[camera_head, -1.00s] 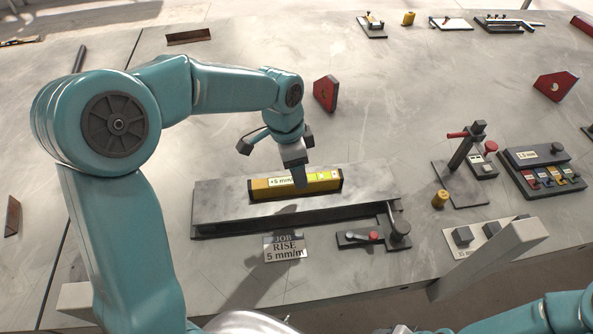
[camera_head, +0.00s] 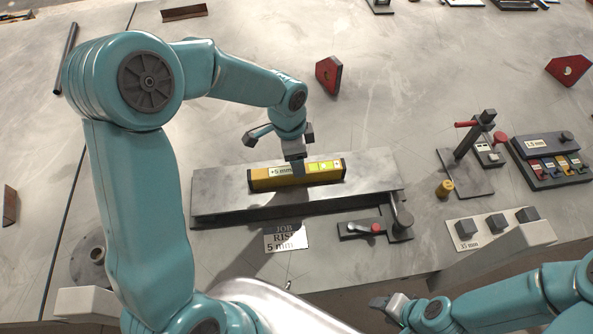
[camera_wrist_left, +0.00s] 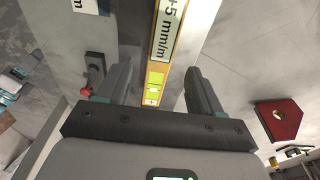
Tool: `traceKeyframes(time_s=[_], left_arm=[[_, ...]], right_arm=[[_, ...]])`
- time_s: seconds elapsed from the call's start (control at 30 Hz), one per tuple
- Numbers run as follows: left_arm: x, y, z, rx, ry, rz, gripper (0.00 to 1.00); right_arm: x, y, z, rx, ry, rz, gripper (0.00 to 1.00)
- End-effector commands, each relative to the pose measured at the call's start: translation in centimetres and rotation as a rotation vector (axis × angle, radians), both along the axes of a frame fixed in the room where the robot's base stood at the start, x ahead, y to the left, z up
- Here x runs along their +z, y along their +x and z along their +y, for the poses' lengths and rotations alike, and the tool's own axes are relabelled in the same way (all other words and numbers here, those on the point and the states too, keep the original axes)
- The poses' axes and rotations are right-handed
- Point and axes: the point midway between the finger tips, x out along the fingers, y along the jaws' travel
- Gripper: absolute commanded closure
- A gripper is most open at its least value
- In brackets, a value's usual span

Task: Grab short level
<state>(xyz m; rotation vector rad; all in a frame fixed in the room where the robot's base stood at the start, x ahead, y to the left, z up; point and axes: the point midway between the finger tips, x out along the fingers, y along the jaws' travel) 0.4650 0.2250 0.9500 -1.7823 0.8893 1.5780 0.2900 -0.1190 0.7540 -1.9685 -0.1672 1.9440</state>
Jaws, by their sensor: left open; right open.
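The short level is a yellow bar (camera_head: 315,179) marked "+5 mm/m". It lies lengthwise on a grey steel plate (camera_head: 225,203) in the head view. My left gripper (camera_head: 298,168) is over the level's middle, pointing down, with its arm coming in from the left. In the left wrist view its open fingers (camera_wrist_left: 160,88) stand on either side of the level (camera_wrist_left: 158,80), with gaps between them and the bar. A green vial shows on the level's top. My right gripper (camera_head: 388,303) is open and empty at the bottom edge, away from the level.
A "JOB RISE 5 mm/m" card (camera_head: 286,237) and a small clamp with a red knob (camera_head: 374,229) lie in front of the plate. A post stand (camera_head: 468,155), a brass cylinder (camera_head: 445,188) and a block set (camera_head: 550,160) are at right. A red magnet (camera_head: 328,74) stands behind.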

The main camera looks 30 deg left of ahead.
Motion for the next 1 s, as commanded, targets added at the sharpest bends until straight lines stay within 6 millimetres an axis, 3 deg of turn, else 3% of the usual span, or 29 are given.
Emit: traceKeyframes(time_s=[0.17,0.43,0.7,0.77,0.9,1.0], left_arm=[[-1.3,0.0,0.1,0.001,0.000,0.004,0.34],[-5.4,0.2,0.2,0.001,0.000,0.003,0.34],[-5.8,0.3,0.2,0.001,0.000,-0.001,0.34],[-5.8,0.3,0.2,0.001,0.000,-0.001,0.50],[-5.8,0.3,0.2,0.001,-0.001,-0.001,0.96],[-5.8,0.3,0.2,0.001,0.000,-0.001,1.00]], right_arm=[[0.4,0.0,0.0,0.000,0.000,0.000,0.50],[1.1,0.0,0.0,0.000,0.000,0.000,0.50],[1.1,0.0,0.0,0.000,0.000,0.000,0.50],[1.1,0.0,0.0,0.000,0.000,0.000,0.50],[1.1,0.0,0.0,0.000,0.000,0.000,0.50],[1.1,0.0,0.0,0.000,0.000,0.000,0.50]])
